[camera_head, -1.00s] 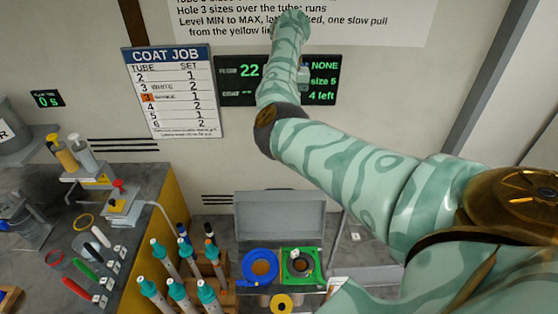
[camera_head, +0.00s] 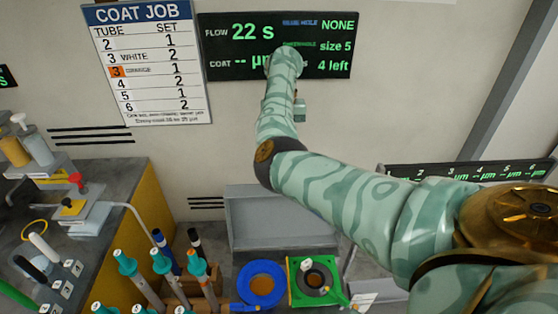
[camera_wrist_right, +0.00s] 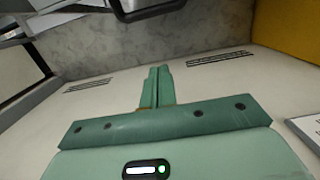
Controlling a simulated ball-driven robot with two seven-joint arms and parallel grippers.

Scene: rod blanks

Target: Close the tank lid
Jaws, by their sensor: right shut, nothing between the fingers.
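A grey lid (camera_head: 278,222) stands raised in the head view, behind a blue ring (camera_head: 260,268) and a green square frame (camera_head: 292,275). I take it for the tank lid; the tank below it is mostly hidden or cut off by the picture's bottom edge. My right arm reaches across from the right, with its forearm raised in front of the wall. My right gripper (camera_wrist_right: 154,88) is shut and empty in the right wrist view, pointing toward the wall. Its fingertips do not show clearly in the head view. I see no contact with the lid. My left gripper is out of view.
Several teal-capped tubes (camera_head: 128,262) stand upright left of the blue ring. A bench with a yellow side (camera_head: 152,208) is at the left. A job card (camera_head: 150,65) and a dark display (camera_head: 240,62) hang on the wall. Another display (camera_head: 470,170) is at the right.

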